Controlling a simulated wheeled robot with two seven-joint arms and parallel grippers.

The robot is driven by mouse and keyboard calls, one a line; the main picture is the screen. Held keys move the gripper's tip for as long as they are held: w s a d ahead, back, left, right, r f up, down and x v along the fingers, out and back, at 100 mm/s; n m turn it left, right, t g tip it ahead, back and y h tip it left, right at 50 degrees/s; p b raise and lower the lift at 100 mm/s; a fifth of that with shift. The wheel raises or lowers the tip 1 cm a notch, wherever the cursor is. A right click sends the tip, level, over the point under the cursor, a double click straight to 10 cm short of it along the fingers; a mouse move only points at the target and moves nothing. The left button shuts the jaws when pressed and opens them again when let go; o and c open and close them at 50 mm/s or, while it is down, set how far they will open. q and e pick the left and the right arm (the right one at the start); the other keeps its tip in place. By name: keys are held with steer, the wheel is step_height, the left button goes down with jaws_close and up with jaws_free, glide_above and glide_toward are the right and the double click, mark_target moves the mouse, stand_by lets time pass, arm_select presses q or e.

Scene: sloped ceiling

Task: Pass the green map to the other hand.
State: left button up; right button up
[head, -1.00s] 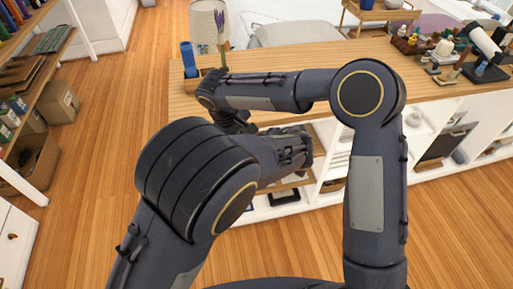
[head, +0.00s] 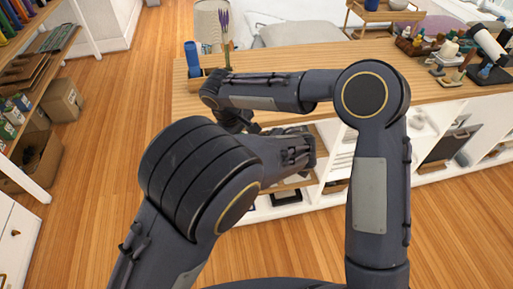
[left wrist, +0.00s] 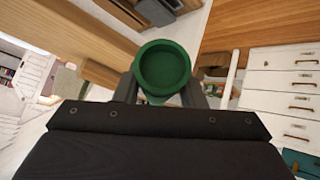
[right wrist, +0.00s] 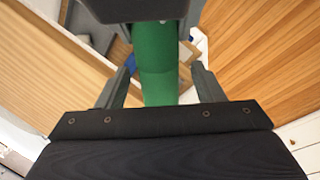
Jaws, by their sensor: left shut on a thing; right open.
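The green map (left wrist: 163,68) is a rolled tube, seen end-on in the left wrist view between the fingers of my left gripper (left wrist: 160,90), which is shut on it. In the right wrist view the green tube (right wrist: 158,65) stands lengthwise between the spread fingers of my right gripper (right wrist: 161,84). That gripper is open, with a gap visible on each side of the tube. A dark part of my left gripper (right wrist: 140,10) crosses the tube's far end. In the head view my arms hide the map and most of both grippers.
A wooden counter (head: 290,112) with white shelves below stands just ahead. A blue cylinder (head: 193,58) and a lavender stem (head: 224,25) stand at its left end, with bottles (head: 448,50) at its right. Open floor (head: 105,130) lies to the left.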

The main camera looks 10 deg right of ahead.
steer(key=v, duration=1.2)
steer(key=s+d+r+m+y, duration=0.1)
steer(key=s+d+m, duration=0.15)
steer(key=d, duration=0.45)
steer(key=s+d+r+m+t, duration=0.1)
steer(key=s+d+r, duration=0.15)
steer(key=d, duration=0.45)
steer(key=s+d+r+m+y, duration=0.1)
steer(key=s+d+m, duration=0.15)
steer(key=d, duration=0.45)
steer(key=s+f+m+t+y, duration=0.1)
steer(key=s+f, duration=0.3)
steer(key=s, duration=0.6)
steer(key=s+f+m+t+y, duration=0.1)
steer(key=s+f+m+y, duration=0.2)
steer(key=s, duration=0.6)
steer(key=shift+s+a+f+m+t, duration=0.3)
steer(key=shift+s+a+f, duration=0.1)
steer(key=shift+f, duration=0.1)
